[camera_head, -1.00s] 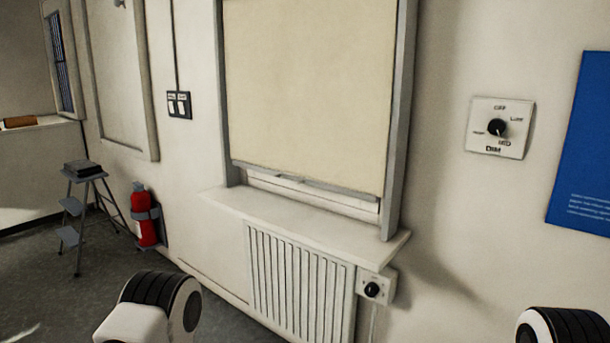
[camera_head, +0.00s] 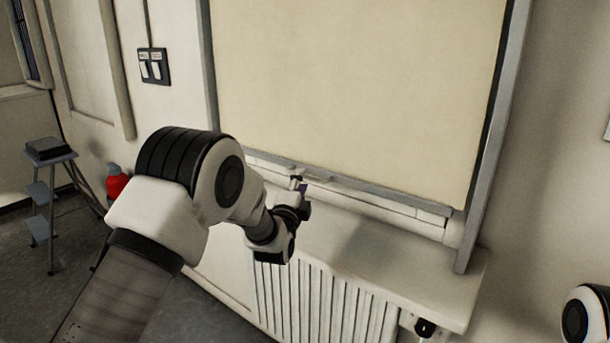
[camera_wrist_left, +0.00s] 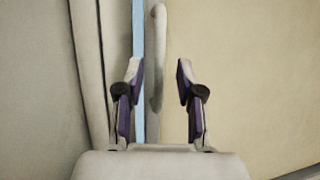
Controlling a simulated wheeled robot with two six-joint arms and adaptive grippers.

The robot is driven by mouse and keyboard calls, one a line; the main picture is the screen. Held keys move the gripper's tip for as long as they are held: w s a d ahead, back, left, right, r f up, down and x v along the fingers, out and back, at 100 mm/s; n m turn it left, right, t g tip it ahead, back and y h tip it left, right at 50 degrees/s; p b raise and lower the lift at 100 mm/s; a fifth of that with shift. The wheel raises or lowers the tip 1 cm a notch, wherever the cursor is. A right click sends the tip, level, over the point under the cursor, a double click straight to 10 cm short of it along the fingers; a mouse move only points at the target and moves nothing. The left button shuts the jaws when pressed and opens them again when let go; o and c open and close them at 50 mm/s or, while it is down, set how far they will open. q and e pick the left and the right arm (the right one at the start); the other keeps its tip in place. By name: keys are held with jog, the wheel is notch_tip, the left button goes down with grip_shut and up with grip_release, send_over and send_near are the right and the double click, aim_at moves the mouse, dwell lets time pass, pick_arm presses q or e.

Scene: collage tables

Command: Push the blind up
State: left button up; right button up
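The cream blind (camera_head: 350,80) hangs down over most of the window, with a grey bottom rail (camera_head: 400,197) just above the sill. A small handle (camera_head: 315,174) is at the middle of that rail. My left gripper (camera_head: 298,180) is at the rail beside this handle, partly hidden by its own wrist. In the left wrist view its two fingers (camera_wrist_left: 159,72) are apart. A pale rounded bar (camera_wrist_left: 157,50), apparently the handle, shows between and beyond them. I cannot tell whether they touch it. The blind's fabric (camera_wrist_left: 240,70) fills the right of that view. My right gripper is out of view.
A white sill (camera_head: 400,255) juts out below the blind, above a ribbed radiator (camera_head: 325,305). Grey frame posts (camera_head: 490,150) flank the blind. A switch plate (camera_head: 154,67) is on the left wall. A step stool (camera_head: 45,190) and red extinguisher (camera_head: 117,183) stand at the left.

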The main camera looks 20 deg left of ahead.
aim_at(309, 174)
pick_arm(q)
jog(key=w, duration=0.3)
jog(key=shift+w+a+r, duration=0.15)
jog(key=shift+w+r, duration=0.05)
jog(key=shift+r, duration=0.05)
jog(key=shift+w+f, duration=0.25)
jog(key=shift+w, duration=0.05)
jog(key=shift+s+r, duration=0.3)
jog(key=shift+s, duration=0.05)
jog(key=shift+c, duration=0.7)
grip_shut()
jog(key=shift+r, duration=0.15)
